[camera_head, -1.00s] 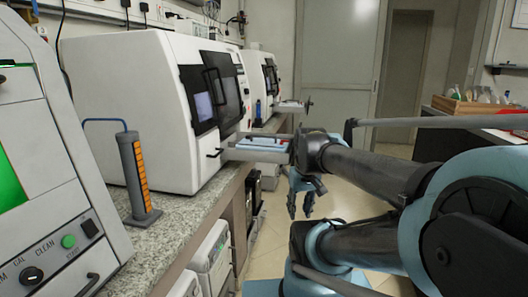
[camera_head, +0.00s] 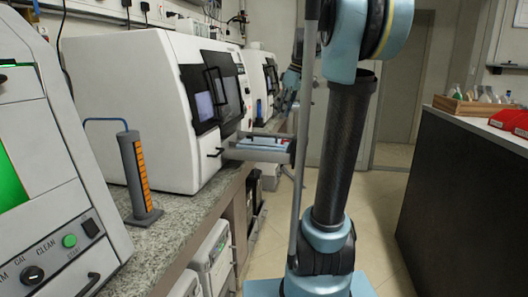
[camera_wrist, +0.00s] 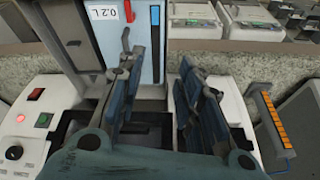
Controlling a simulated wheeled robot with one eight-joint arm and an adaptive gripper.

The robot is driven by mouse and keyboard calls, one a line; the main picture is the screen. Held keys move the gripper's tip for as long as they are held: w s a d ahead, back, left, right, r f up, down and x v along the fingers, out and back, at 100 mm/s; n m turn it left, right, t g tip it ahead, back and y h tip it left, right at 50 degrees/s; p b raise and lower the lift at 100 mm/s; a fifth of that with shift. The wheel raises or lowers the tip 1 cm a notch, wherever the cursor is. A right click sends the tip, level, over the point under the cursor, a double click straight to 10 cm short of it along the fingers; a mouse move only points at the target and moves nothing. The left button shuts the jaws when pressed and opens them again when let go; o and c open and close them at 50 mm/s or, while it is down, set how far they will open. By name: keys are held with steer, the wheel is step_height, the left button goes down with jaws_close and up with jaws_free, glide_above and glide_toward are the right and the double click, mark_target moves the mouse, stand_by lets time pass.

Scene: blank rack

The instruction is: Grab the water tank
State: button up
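No part is clearly marked as the water tank. In the wrist view, a pale blue panel (camera_wrist: 148,50) carries an upside-down "0.2 L" label, a blue strip and red and dark parts; it may be the tank. In the head view, a flat light blue piece (camera_head: 263,142) lies on a tray sticking out of the white machine (camera_head: 140,105); I cannot tell if it is the same. My gripper (camera_wrist: 160,105) is open, its dark blue fingers apart with nothing visible between them. In the head view my gripper (camera_head: 289,85) is partly hidden by my arm.
An orange-marked stand (camera_head: 138,178) with a bent tube stands on the granite counter (camera_head: 180,215); a similar one (camera_wrist: 273,120) shows in the wrist view. A second white machine (camera_head: 262,80) stands farther back. A dark bench (camera_head: 460,190) borders the right side.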

steer(key=w+r+n, duration=0.3)
steer(key=w+r, duration=0.1)
steer(key=w, duration=0.3)
glide_above(264, 145)
steer(key=w+d, duration=0.3)
steer(key=w, duration=0.1)
steer(key=shift+y, duration=0.4)
step_height(264, 145, down, 10)
steer(key=shift+f, duration=0.1)
steer(key=shift+s+x, duration=0.15)
steer(key=shift+x, duration=1.35)
steer(key=shift+s+x, duration=0.1)
steer(key=shift+x, duration=1.4)
steer(key=shift+d+f, duration=0.1)
steer(key=shift+f, duration=0.25)
jaws_close()
